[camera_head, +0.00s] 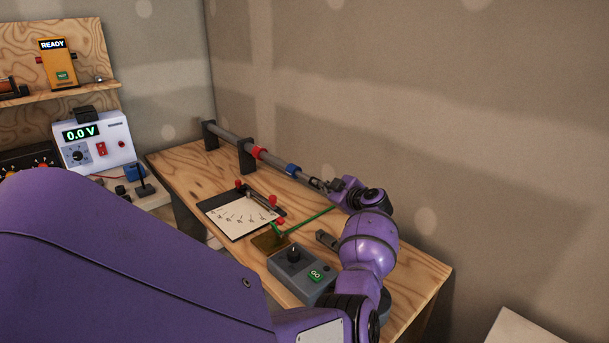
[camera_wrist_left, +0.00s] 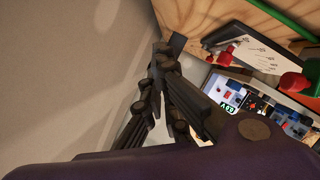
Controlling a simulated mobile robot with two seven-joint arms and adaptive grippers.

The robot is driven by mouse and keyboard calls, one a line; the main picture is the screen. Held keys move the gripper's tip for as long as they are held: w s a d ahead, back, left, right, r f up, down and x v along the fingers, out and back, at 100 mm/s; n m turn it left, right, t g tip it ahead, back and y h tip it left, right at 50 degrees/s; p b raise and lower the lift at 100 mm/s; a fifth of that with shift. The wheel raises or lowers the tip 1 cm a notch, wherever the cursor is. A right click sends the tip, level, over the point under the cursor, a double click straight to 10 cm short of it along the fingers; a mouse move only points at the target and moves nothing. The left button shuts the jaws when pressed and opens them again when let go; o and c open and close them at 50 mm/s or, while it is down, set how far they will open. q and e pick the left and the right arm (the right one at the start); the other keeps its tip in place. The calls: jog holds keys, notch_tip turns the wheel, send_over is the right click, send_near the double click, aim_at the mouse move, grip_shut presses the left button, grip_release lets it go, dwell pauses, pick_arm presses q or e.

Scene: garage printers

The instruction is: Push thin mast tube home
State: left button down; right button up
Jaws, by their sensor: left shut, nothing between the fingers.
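The grey mast tube (camera_head: 228,140) lies along the back of the wooden bench, carried by two black upright brackets (camera_head: 246,156). My left gripper (camera_head: 318,184) is at the tube's near right end, just past the blue band. Its fingers are shut and empty, pointing along the tube. I cannot tell whether they touch the tube end. In the left wrist view the closed fingers (camera_wrist_left: 163,50) show, but the tube cannot be made out there. My right gripper is out of view.
On the wooden bench (camera_head: 180,155) are a dial meter (camera_head: 235,217) with red terminals, a green rod (camera_head: 310,220) and a grey control box (camera_head: 298,272) with a knob. The wall (camera_head: 400,120) stands close behind the tube. A voltage supply (camera_head: 95,142) is at left.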

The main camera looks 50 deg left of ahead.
pick_arm(q)
jog(key=shift+a, duration=0.35)
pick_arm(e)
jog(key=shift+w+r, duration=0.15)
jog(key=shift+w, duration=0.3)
pick_arm(q)
jog(key=shift+s+a, duration=0.1)
jog(key=shift+a, duration=0.15)
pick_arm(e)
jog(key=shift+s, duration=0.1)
pick_arm(q)
jog(key=d, duration=0.1)
jog(key=d+p, duration=0.1)
jog(key=d, duration=0.3)
jog(key=shift+w+p, duration=0.3)
jog(key=shift+p, duration=0.05)
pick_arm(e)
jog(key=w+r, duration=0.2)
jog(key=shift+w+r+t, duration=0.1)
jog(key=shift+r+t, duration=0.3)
